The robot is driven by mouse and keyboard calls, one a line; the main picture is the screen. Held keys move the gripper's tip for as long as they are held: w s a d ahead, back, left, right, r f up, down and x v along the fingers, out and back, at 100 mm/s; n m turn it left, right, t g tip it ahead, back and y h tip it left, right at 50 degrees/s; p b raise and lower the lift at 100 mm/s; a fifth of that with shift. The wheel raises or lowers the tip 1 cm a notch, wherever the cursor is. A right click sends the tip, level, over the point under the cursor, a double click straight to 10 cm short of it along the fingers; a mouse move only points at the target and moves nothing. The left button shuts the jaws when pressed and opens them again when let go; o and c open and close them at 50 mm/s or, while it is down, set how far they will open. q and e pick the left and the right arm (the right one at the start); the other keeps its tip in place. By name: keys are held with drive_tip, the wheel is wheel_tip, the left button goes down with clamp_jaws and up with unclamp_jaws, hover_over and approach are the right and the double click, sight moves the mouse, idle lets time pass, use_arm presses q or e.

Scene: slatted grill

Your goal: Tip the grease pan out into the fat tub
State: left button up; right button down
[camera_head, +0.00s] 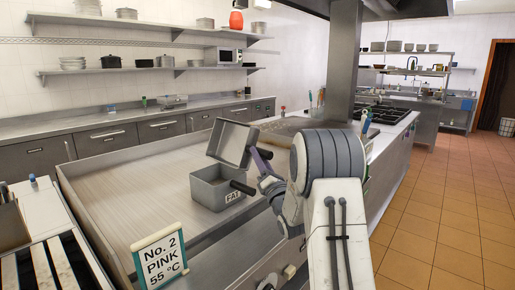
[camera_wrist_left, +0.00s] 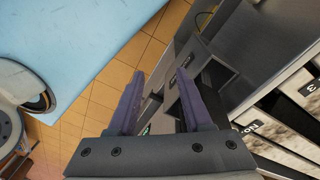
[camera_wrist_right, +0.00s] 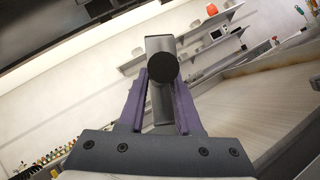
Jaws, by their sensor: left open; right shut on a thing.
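The grease pan (camera_head: 230,143), a grey metal box, is tilted up on its side above the fat tub (camera_head: 207,193). The tub is a grey metal box labelled FAT, on the flat steel surface. My right gripper (camera_head: 263,158) is shut on the pan's handle, to the right of the pan. In the right wrist view the dark handle end (camera_wrist_right: 164,68) sits between the fingers, with the grey pan behind it. My left gripper (camera_wrist_left: 158,92) is open and empty in the left wrist view, outside the head view.
A sign reading No. 2 PINK 55 °C (camera_head: 160,257) stands at the front edge. A slatted grill (camera_head: 45,265) lies at lower left. The broad steel surface (camera_head: 130,185) left of the tub is clear. A thick grey column (camera_head: 342,60) rises behind.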

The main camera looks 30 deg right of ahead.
drive_tip(key=shift+w+d+f+m+g+h+p, duration=0.1)
drive_tip(key=shift+d+m+g+h+p, duration=0.3)
drive_tip(key=shift+m+p, duration=0.8)
drive_tip(key=shift+w+d+f+m+g+h+p, duration=0.15)
drive_tip(key=shift+m+g+h+p, duration=0.4)
drive_tip(key=shift+p, duration=1.2)
drive_tip(key=shift+s+d+f+m+g+h+p, duration=0.1)
drive_tip(key=shift+d+m+g+h+p, duration=0.15)
drive_tip(key=shift+m+h+p, duration=0.75)
drive_tip(key=m+g+p, duration=0.1)
drive_tip(key=m+p, duration=0.2)
drive_tip(key=r+m+g+p, duration=0.1)
drive_tip(key=m+g+p, duration=0.1)
drive_tip(key=p, duration=0.1)
drive_tip(key=d+m+g+p, duration=0.1)
drive_tip(key=m+g+p, duration=0.1)
drive_tip(key=m+p, duration=0.1)
drive_tip(key=shift+w+r+m+p, duration=0.2)
drive_tip(key=shift+r+m+p, duration=0.15)
drive_tip(key=shift+p, duration=0.15)
drive_tip(key=shift+y+p, duration=0.35)
drive_tip(key=shift+m, duration=0.3)
